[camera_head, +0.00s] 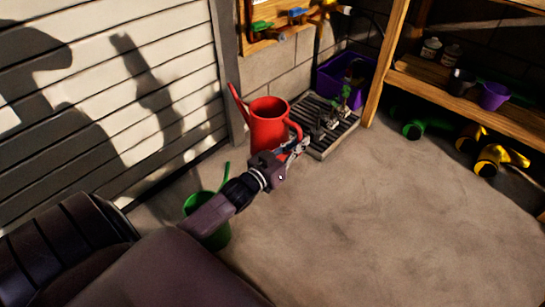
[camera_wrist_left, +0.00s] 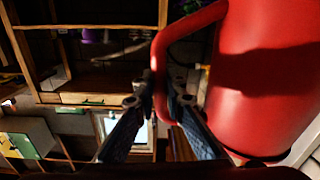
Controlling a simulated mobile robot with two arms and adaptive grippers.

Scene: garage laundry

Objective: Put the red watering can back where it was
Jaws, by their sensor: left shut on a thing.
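The red watering can (camera_head: 267,128) is upright in the head view, beside the garage door frame and left of the floor grate. Its spout points up and left. My left gripper (camera_head: 297,147) is at its right side, shut on its handle. In the left wrist view the can's red body (camera_wrist_left: 265,75) fills the right side, and its curved handle (camera_wrist_left: 165,50) comes down between my left fingers (camera_wrist_left: 160,108). The can's base is hidden behind my arm, so I cannot tell whether it touches the floor. My right gripper is not in view.
A dark slatted grate (camera_head: 340,137) holds small tools. A purple crate (camera_head: 330,86) stands behind it. A green container (camera_head: 220,236) is partly behind my left arm. A wooden shelf (camera_head: 470,100) has green and yellow cans (camera_head: 490,160) below. The floor at centre right is clear.

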